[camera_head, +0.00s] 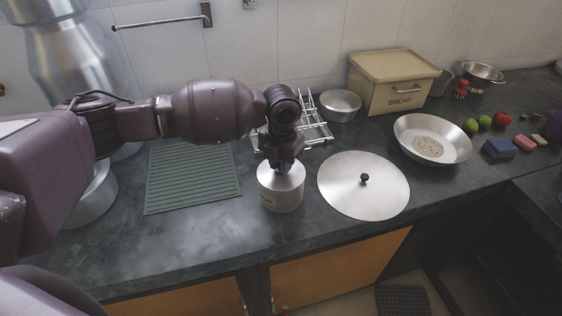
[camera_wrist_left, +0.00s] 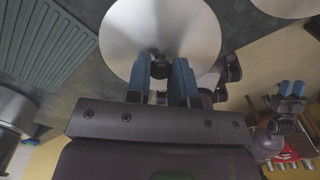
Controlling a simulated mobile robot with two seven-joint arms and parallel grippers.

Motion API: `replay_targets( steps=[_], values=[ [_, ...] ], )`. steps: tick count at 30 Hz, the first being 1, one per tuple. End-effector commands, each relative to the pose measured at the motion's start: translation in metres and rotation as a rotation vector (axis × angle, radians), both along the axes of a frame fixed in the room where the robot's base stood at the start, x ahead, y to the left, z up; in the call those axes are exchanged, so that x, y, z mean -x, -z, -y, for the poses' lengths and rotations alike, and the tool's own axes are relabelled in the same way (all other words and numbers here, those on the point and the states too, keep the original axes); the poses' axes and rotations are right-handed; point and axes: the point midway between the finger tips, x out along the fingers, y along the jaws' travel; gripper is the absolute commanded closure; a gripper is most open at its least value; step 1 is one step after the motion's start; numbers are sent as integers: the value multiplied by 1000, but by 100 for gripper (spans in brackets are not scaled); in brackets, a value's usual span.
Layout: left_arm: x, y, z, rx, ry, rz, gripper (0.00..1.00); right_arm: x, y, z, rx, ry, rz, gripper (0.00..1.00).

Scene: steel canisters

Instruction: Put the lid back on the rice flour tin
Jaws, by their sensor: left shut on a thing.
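The rice flour tin (camera_head: 280,197) is a short pale metal cylinder near the front of the counter, with a small label low on its left side. My left gripper (camera_head: 282,165) points down over it and is shut on the knob of a round metal lid (camera_head: 293,177). In the left wrist view the lid (camera_wrist_left: 195,35) is a wide disc, with its dark knob between the blue fingertips (camera_wrist_left: 160,72). The lid covers the tin's mouth in the head view; I cannot tell whether it is fully seated. My right gripper (camera_wrist_left: 291,89) shows small at the right of the left wrist view.
A large pan lid (camera_head: 343,195) lies close right of the tin. A green ribbed mat (camera_head: 190,180) is to the left, a wire rack (camera_head: 318,132) behind. A bread box (camera_head: 390,90), a metal bowl (camera_head: 340,107) and a wide pan (camera_head: 455,150) stand farther back and right.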

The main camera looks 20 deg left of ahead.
Motion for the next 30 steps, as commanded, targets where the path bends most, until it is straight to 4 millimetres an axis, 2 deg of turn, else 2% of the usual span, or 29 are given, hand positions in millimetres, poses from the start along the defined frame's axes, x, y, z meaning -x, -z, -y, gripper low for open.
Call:
replay_targets(
  steps=[30],
  values=[
    [0, 0, 0, 0, 0, 0, 100, -5, -5, -1, -1, -2, 10, 62]
  ],
)
